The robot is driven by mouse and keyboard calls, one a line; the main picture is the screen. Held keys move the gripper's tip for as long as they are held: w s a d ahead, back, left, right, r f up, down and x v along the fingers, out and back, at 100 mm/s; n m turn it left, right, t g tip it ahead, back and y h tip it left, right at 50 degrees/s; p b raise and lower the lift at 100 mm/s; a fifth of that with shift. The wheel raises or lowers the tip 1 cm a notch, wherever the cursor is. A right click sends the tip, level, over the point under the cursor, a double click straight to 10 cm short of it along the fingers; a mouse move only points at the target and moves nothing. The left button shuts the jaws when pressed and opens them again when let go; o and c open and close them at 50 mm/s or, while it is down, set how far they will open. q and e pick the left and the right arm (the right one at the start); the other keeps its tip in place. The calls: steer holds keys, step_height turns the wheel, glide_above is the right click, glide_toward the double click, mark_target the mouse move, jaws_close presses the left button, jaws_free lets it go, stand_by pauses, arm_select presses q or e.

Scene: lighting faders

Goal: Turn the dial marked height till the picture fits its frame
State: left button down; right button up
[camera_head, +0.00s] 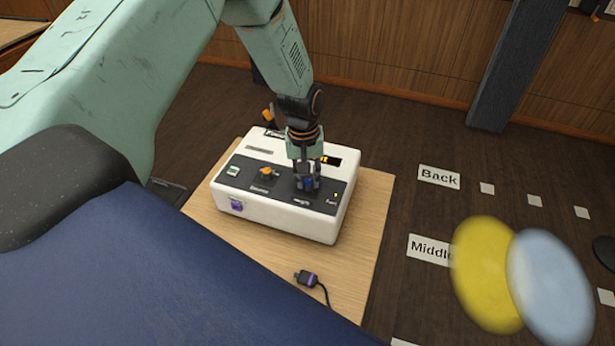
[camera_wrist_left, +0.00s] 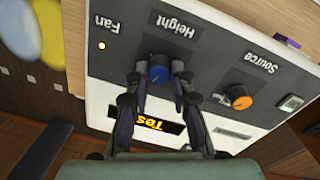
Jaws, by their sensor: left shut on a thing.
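The white projector box (camera_head: 283,213) with a dark control panel stands on a light wooden table. In the head view the fingers mostly hide that dial. A blurred yellow disc (camera_head: 487,272) and a light blue disc (camera_head: 548,287) overlap at the lower right. No picture frame can be made out. My right gripper is not in view.
A small display (camera_wrist_left: 160,124) shows part of a word. A cable plug (camera_head: 307,278) lies on the table (camera_head: 372,215). Floor labels "Back" (camera_head: 439,177) and "Middle" (camera_head: 430,249) lie right.

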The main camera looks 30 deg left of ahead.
mark_target(305, 181)
arm_select(q)
steer(key=c, duration=1.1)
jaws_free()
steer(key=shift+s+d+r, duration=0.1)
steer(key=shift+s, duration=0.05)
steer(key=shift+c, duration=0.2)
steer(key=shift+r, duration=0.1)
step_height(305, 181, up, 12)
steer(key=shift+s+a, duration=0.15)
steer(key=shift+a, duration=0.15)
steer(key=shift+f, duration=0.2)
